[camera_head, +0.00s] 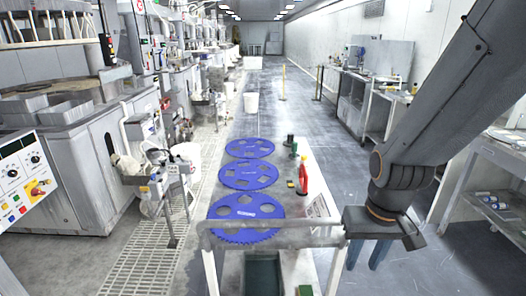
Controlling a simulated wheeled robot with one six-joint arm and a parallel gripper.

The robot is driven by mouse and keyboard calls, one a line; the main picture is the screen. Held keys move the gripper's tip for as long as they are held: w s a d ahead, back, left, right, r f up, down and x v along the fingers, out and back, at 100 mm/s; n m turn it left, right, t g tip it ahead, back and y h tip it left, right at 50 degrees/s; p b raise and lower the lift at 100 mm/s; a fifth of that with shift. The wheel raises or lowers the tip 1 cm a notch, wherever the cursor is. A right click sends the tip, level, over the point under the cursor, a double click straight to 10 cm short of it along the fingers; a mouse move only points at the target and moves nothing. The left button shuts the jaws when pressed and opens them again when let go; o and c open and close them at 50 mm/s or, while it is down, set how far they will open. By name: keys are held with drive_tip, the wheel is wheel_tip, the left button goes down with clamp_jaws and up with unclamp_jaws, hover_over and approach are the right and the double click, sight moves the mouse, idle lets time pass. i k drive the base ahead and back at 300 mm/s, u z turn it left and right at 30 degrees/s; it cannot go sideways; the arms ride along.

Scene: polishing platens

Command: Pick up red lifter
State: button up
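The red lifter (303,176) stands on the narrow light table in front of me, near its right edge and right of the blue discs. It looks small and upright, with nothing in front of it. My arm comes down from the upper right. Its dark end, with my gripper (368,221), is at the table's near right corner, nearer to me and to the right of the red lifter, apart from it.
Three blue discs with holes (249,174) lie in a row along the table (318,178). A green object (290,142) and a small yellow and black item (290,184) are near the lifter. A rail (270,223) crosses the table's near end. Machines line the left; benches stand right.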

sight(301, 188)
drive_tip(key=z, duration=0.8)
drive_tip(key=k, duration=1.1)
drive_tip(key=z, duration=0.95)
drive_tip(key=i, duration=0.65)
drive_tip(key=u, duration=0.35)
drive_tip(key=i, duration=2.25)
drive_tip(key=u, duration=1.05)
drive_tip(key=i, duration=1.5)
drive_tip(key=u, duration=1.8)
drive_tip(key=i, duration=0.85)
drive_tip(key=u, duration=0.6)
drive_tip(key=k, duration=0.45)
drive_tip(key=u, duration=0.8)
drive_tip(key=i, duration=0.25)
drive_tip(key=z, duration=0.15)
